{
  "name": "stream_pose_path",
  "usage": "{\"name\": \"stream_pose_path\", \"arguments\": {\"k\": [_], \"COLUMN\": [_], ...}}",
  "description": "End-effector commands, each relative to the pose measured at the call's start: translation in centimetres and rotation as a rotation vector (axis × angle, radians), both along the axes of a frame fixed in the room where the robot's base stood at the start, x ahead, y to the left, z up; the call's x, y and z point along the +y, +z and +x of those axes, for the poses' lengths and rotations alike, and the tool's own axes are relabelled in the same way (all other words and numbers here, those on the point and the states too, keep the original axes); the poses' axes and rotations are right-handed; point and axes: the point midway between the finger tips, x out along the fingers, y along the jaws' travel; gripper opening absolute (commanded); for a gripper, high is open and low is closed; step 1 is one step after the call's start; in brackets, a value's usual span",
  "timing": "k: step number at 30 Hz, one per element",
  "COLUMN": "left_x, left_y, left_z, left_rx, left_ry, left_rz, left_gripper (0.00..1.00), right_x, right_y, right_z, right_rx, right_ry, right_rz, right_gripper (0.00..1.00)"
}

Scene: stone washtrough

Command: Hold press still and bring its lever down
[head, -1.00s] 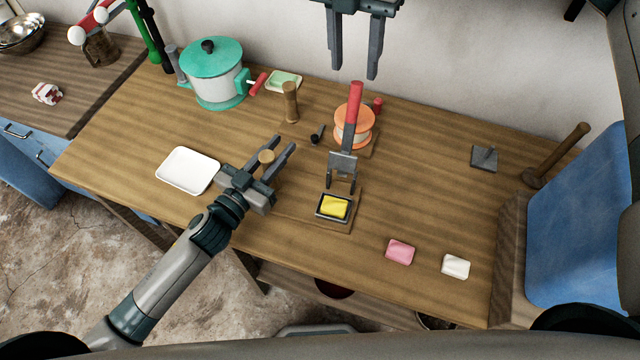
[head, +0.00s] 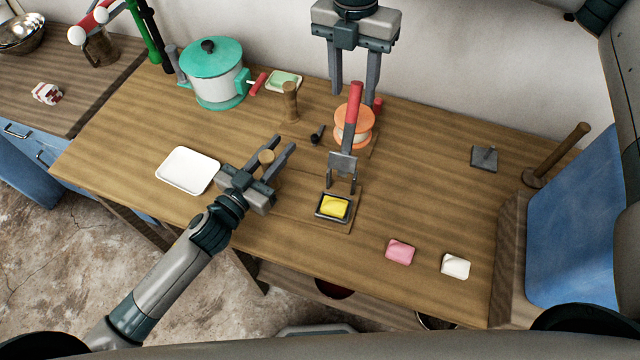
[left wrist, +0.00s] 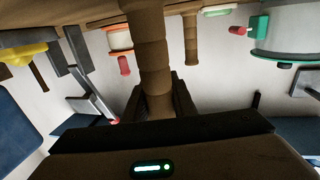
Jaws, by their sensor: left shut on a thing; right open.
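The press stands mid-table, with its red-handled lever (head: 354,108) raised and a grey head above a black mould (head: 320,213) holding a yellow block (head: 334,205). My left gripper (head: 282,152) is shut on an upright wooden post (head: 266,157) left of the mould. The post also shows between the fingers in the left wrist view (left wrist: 152,50). Whether the post joins the press base is hard to tell. My right gripper (head: 354,94) is open, pointing down, with its fingertips on either side of the red handle's top in the picture. Whether they surround it in depth is unclear.
An orange-and-white spool (head: 353,135) stands behind the lever. A second wooden post (head: 290,103) and a green-lidded pot (head: 214,80) stand at the back left. A white tray (head: 187,170) lies left. Pink (head: 400,251) and white (head: 456,265) blocks lie front right.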

Motion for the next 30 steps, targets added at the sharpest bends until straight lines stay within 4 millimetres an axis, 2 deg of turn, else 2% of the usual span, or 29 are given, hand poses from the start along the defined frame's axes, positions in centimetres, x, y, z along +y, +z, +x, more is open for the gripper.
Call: {"name": "stream_pose_path", "arguments": {"k": [9,15,29,30], "left_x": [0.0,0.0,0.0,0.0], "left_y": [0.0,0.0,0.0,0.0], "left_z": [0.0,0.0,0.0,0.0], "left_rx": [-0.001,-0.001,0.0,0.0], "left_ry": [0.001,0.001,0.001,0.001], "left_rz": [0.001,0.001,0.0,0.0], "left_gripper": [0.0,0.0,0.0,0.0], "right_x": [-0.3,-0.3,-0.4,-0.4], "right_y": [-3.9,-5.6,-6.3,-6.3], "right_z": [-0.2,-0.2,-0.2,-0.2], "right_rx": [0.002,0.0,0.0,0.0], "right_ry": [0.0,-0.001,-0.001,-0.001], "right_rz": [-0.001,-0.001,0.0,0.0], "right_gripper": [0.41,0.41,0.41,0.39]}}
